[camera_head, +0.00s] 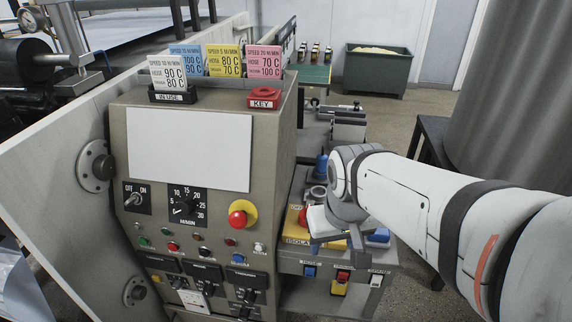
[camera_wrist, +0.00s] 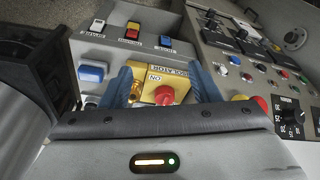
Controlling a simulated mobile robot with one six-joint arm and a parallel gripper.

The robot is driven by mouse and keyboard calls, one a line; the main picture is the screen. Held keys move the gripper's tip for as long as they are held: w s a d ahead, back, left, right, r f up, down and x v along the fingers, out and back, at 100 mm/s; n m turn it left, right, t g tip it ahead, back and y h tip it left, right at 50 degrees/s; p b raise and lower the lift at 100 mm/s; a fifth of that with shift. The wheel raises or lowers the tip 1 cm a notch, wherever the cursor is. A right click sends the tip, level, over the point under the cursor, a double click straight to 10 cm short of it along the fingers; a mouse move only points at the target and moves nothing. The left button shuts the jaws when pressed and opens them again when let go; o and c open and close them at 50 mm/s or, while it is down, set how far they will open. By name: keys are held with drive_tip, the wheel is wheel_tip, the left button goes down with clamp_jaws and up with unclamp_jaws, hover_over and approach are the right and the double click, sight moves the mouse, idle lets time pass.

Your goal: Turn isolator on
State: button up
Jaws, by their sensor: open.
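The isolator is a yellow box (camera_wrist: 145,92) with a red rotary knob (camera_wrist: 164,95), seen upside down in the middle of the wrist view. "ISOLATOR" and "ON" labels show on it; the knob's exact setting is unclear. In the head view, the red knob (camera_head: 302,217) and part of the yellow plate (camera_head: 298,240) show, and my gripper hides the rest. My gripper (camera_wrist: 162,70) is open, with its blue fingers on either side of the isolator in the wrist view. In the head view, my gripper (camera_head: 336,241) is above the side console. I cannot tell whether it touches the knob.
The grey control cabinet (camera_head: 200,200) stands left of my gripper, with a red emergency stop (camera_head: 240,216) on its front. A blue-topped button box (camera_head: 378,236) sits right of my gripper. A blue cylinder (camera_head: 321,165) stands behind it. Several switches line the console front below.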

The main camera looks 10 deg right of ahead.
drive_tip(key=shift+o, duration=1.2)
drive_tip(key=w+n+g+p, duration=0.1)
drive_tip(key=w, duration=0.8)
drive_tip(key=shift+w, duration=0.15)
drive_tip(key=shift+n+g+h, duration=0.3)
drive_tip(key=shift+n+g, duration=0.3)
drive_tip(key=shift+n, duration=0.3)
drive_tip(key=w+f, duration=0.1)
drive_tip(key=w, duration=0.2)
drive_tip(key=w+f+p, duration=0.1)
drive_tip(key=w, duration=0.2)
drive_tip(key=w+f, duration=0.2)
drive_tip(key=w, duration=0.1)
drive_tip(key=shift+w+a, duration=0.15)
drive_tip(key=shift+a, duration=0.1)
drive_tip(key=shift+w+f, duration=0.15)
drive_tip(key=shift+w, duration=0.05)
drive_tip(key=shift+f, duration=0.35)
drive_tip(key=f+p, duration=0.1)
drive_tip(key=f, duration=0.6)
drive_tip(key=shift+d, duration=0.2)
drive_tip(key=c, duration=1.4)
drive_tip(key=shift+o, duration=0.2)
drive_tip(key=shift+w+d, duration=0.1)
